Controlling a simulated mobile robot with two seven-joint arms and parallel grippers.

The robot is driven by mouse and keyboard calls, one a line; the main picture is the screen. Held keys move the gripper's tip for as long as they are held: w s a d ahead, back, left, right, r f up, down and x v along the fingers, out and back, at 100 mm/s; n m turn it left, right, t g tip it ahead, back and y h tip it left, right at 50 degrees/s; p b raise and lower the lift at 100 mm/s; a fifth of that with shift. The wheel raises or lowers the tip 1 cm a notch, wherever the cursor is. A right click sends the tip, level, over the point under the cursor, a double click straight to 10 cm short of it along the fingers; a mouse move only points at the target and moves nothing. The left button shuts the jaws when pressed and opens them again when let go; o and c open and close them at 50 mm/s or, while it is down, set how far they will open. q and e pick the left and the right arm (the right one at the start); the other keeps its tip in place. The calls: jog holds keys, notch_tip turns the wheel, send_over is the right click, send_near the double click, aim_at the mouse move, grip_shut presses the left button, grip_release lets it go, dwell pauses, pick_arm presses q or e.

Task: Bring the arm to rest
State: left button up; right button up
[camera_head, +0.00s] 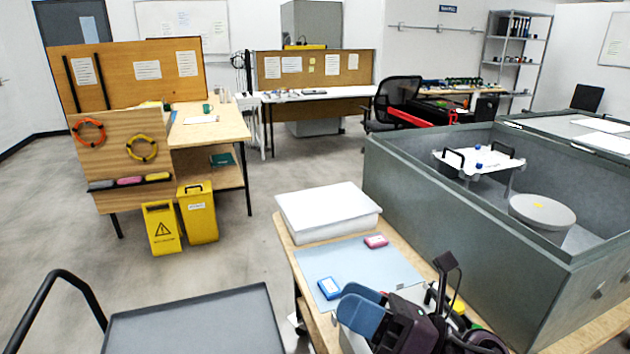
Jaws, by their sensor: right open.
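My right gripper (360,303) shows at the bottom, right of centre, with blue fingers and a dark wrist. It is open, with nothing seen between its fingers. It appears over the near part of a wooden table (309,318). A blue-and-white box (328,288) lies on a light blue mat (352,266), just left of the fingers in the picture. A pink box (376,241) lies further back on the mat. My left gripper is out of view.
A white lidded bin (328,208) stands at the table's back end. A large grey-green open-topped housing (470,225) rises along the right, holding a white plate (475,161) with black handles and a round grey drum (541,213). A grey cart (195,325) is at lower left.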

jog(key=w+d+f+m+t+h, duration=0.1)
jog(key=w+d+m+t+h, duration=0.1)
jog(key=d+m+t+h, duration=0.6)
jog(key=w+d+f+m+t+h, duration=0.15)
jog(key=m+t+h, duration=0.25)
jog(key=m, duration=0.9)
jog(key=s+d+f+m+g+h, duration=0.1)
jog(key=d+f+m+g+h, duration=0.2)
jog(key=d+f+m+h, duration=0.6)
jog(key=s+d+f+m+g, duration=0.2)
jog(key=s+f+m+g, duration=0.45)
jog(key=s, duration=0.35)
jog(key=s+d+f+m+g, duration=0.2)
jog(key=s+f+m+g, duration=0.45)
jog(key=s, duration=0.35)
jog(key=w+f+n+t, duration=0.1)
jog(key=w+f+t, duration=0.7)
jog(key=f, duration=0.2)
jog(key=shift+f+y, duration=0.4)
jog(key=shift+a, duration=0.1)
